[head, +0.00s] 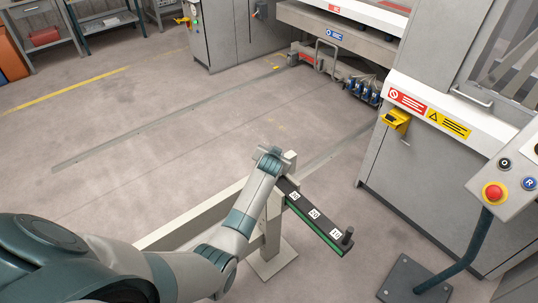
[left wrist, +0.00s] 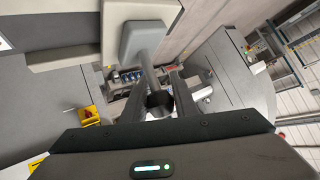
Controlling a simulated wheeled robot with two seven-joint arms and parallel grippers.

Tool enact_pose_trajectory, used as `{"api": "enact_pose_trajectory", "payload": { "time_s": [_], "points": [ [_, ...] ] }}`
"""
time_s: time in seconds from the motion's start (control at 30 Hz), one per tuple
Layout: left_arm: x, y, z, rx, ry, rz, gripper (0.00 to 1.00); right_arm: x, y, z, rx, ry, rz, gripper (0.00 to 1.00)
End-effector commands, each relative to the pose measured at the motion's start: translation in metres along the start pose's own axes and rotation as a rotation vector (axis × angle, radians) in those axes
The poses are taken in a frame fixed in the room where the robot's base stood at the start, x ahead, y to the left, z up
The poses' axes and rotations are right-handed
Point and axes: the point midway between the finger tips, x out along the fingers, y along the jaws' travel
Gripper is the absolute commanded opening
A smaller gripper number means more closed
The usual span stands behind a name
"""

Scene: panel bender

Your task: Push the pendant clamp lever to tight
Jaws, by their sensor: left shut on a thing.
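In the left wrist view, the clamp lever is a grey rod (left wrist: 149,68) that comes out of a pale grey block (left wrist: 143,37) and ends in a dark round knob (left wrist: 159,101). My left gripper (left wrist: 158,82) is shut on the lever, with one dark finger on each side of it. In the head view my left arm reaches to the top of a pale post; its own wrist hides the fingers and the lever there. Whether the lever is tight or loose cannot be told. My right gripper is not in view.
A dark bar with white labels (head: 314,216) sticks out from the post toward the right. A control box with a red button (head: 494,192) stands on a pole at the right. The grey machine (head: 425,170) with yellow box (head: 396,120) is behind. Floor at left is clear.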

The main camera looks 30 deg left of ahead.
Motion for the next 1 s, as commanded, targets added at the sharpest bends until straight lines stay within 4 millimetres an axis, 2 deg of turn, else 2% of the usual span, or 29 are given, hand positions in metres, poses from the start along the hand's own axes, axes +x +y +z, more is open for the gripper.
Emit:
{"api": "enact_pose_trajectory", "payload": {
  "time_s": [0.03,0.33,0.73,0.97,1.0],
  "points": [
    [0.001,0.0,-0.005,0.024,-0.032,-0.004,0.0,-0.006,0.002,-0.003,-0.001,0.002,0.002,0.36],
    [0.011,0.007,0.0,0.136,-0.195,-0.021,0.0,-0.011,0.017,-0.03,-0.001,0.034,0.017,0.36],
    [0.015,0.01,0.003,0.18,-0.257,-0.028,0.0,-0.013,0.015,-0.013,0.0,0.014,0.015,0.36],
    [0.015,0.01,0.003,0.18,-0.257,-0.028,0.0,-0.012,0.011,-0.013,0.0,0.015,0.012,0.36],
    [0.015,0.01,0.003,0.18,-0.257,-0.028,0.28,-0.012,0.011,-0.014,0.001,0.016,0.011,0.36]
  ]
}}
